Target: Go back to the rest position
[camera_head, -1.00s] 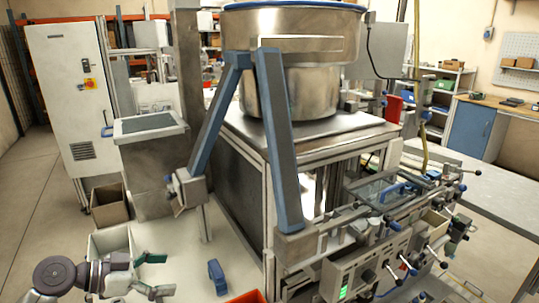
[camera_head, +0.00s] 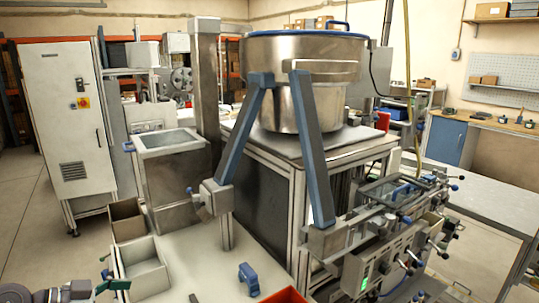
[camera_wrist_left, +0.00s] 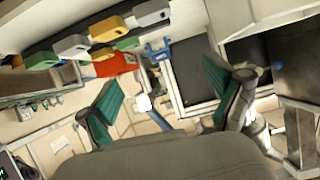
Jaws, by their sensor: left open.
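My left gripper (camera_head: 112,285) is at the bottom left corner of the head view, partly cut off by the frame's edge. One green fingertip shows there, in front of a pale open box. In the left wrist view its two green fingers (camera_wrist_left: 163,98) are spread wide apart, with nothing held between them. My right gripper is in neither view.
A pale open box (camera_head: 146,270), a brown box (camera_head: 127,221) and a blue part (camera_head: 249,279) sit around the white table (camera_head: 205,265). A red bin (camera_head: 284,296) is at the bottom edge. A large framed machine with a steel bowl (camera_head: 300,100) stands centre.

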